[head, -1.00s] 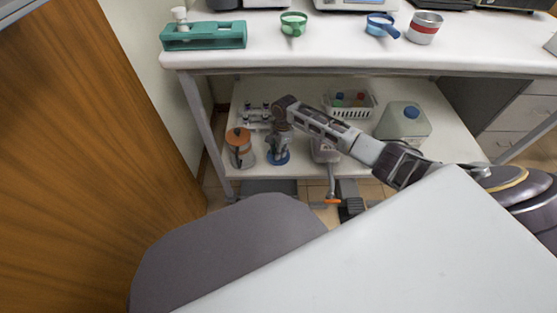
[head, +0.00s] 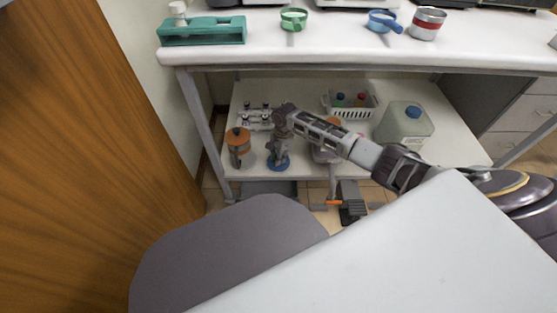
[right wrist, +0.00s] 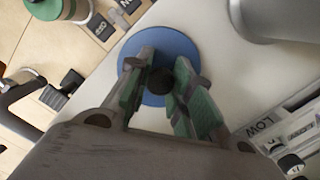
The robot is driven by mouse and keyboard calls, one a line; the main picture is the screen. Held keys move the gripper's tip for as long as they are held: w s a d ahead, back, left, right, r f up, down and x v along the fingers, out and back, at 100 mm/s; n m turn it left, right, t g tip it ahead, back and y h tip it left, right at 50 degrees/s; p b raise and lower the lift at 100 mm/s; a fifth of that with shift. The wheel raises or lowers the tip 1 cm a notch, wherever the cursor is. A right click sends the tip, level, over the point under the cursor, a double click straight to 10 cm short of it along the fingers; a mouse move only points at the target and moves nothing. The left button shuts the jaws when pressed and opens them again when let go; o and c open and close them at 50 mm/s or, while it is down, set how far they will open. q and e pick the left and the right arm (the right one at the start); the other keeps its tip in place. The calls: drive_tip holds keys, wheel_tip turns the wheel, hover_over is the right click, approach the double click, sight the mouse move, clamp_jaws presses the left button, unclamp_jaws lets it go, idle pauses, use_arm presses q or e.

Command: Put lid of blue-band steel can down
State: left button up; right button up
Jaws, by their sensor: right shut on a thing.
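The blue round lid (head: 277,165) with a dark knob is at the lower shelf, near its front left. My right gripper (head: 279,154) points down over it. In the right wrist view the green-padded fingers are shut on the knob, with the blue lid (right wrist: 163,48) spread out beneath them. The lid looks flat and is at or very close to the white shelf surface; I cannot tell whether it touches. I cannot make out a blue-band can in any view. My left gripper is not in view.
A steel can with an orange lid (head: 239,142) stands just left of the blue lid. A white basket (head: 350,110) with bottles and a jug with a blue cap (head: 405,125) stand to the right. The white counter (head: 330,58) runs above; a red-band can (head: 427,23) stands on it.

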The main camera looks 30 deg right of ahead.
drive_tip(key=shift+f, duration=0.4)
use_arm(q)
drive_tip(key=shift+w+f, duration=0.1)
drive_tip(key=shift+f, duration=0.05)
use_arm(e)
drive_tip(key=o, duration=0.9)
drive_tip(key=shift+f, duration=0.1)
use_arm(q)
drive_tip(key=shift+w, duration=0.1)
use_arm(e)
drive_tip(key=shift+r, duration=0.2)
